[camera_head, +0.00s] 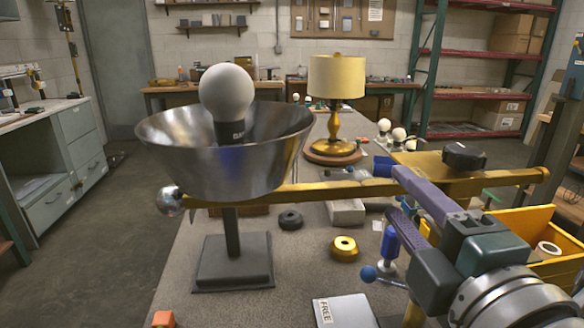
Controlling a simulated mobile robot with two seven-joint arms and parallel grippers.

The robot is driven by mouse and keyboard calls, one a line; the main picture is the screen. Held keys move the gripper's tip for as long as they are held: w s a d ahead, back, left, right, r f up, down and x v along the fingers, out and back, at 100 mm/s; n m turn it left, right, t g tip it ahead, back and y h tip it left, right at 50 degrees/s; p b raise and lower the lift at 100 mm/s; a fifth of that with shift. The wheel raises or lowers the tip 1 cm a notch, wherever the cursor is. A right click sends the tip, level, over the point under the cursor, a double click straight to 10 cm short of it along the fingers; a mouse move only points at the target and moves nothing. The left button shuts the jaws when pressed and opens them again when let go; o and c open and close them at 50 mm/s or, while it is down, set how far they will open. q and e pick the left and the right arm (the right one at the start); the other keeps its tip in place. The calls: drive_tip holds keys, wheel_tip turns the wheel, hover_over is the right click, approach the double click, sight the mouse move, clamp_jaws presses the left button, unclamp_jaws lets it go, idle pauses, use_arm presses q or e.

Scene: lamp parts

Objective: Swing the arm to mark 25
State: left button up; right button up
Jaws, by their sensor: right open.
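A long brass arm (330,190) runs across the view, with a silver ball (170,201) at its left end and a black knob (464,155) on its wide right part. A metal bowl-shaped shade (225,160) with a white bulb (227,92) sits at the left part of the arm. My right gripper (394,191) is open, its two purple fingers above and below the line of the brass arm. I cannot tell whether they touch it. My left gripper is out of view. No scale or mark 25 is readable.
A dark post on a square base (232,263) stands under the shade. A yellow lamp (336,78) stands behind. A gold ring (344,247), black ring (290,219), blue-handled tool (389,245) and box marked FREE (350,312) lie on the table. A yellow bin (525,222) is right.

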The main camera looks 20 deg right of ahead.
drive_tip(key=p+x, duration=0.1)
drive_tip(key=x, duration=0.5)
drive_tip(key=shift+d, duration=0.1)
drive_tip(key=shift+c, duration=0.2)
clamp_jaws()
idle(1.0)
